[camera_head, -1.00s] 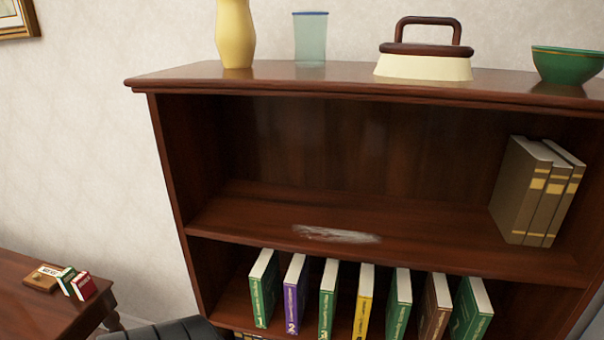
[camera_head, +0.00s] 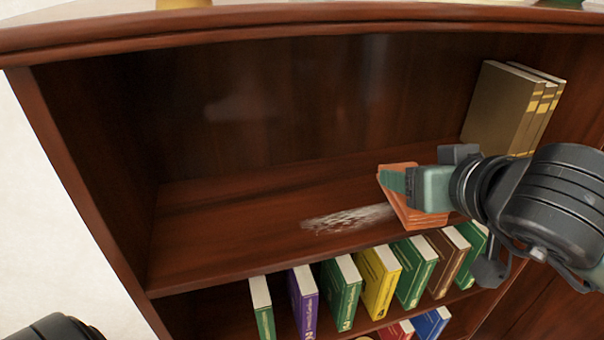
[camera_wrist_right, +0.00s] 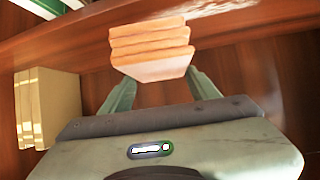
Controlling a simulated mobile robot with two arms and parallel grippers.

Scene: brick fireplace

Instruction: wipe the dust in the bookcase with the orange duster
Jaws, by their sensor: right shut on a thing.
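The bookcase (camera_head: 230,215) fills the head view. A whitish dust patch (camera_head: 345,219) lies near the front edge of its upper shelf. The orange duster (camera_head: 412,215) is a small ridged block just right of the patch, at the patch's right end; I cannot tell whether it presses on the shelf. My right gripper (camera_head: 395,182) reaches in from the right and is shut on the duster. In the right wrist view, the duster (camera_wrist_right: 150,48) sits between the fingertips of the right gripper (camera_wrist_right: 160,76). My left gripper is not in view.
Tan books (camera_head: 500,108) stand at the upper shelf's right end, close behind my right arm. Several coloured books, including a yellow one (camera_head: 376,285), stand on the shelf below. The upper shelf's left part is clear.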

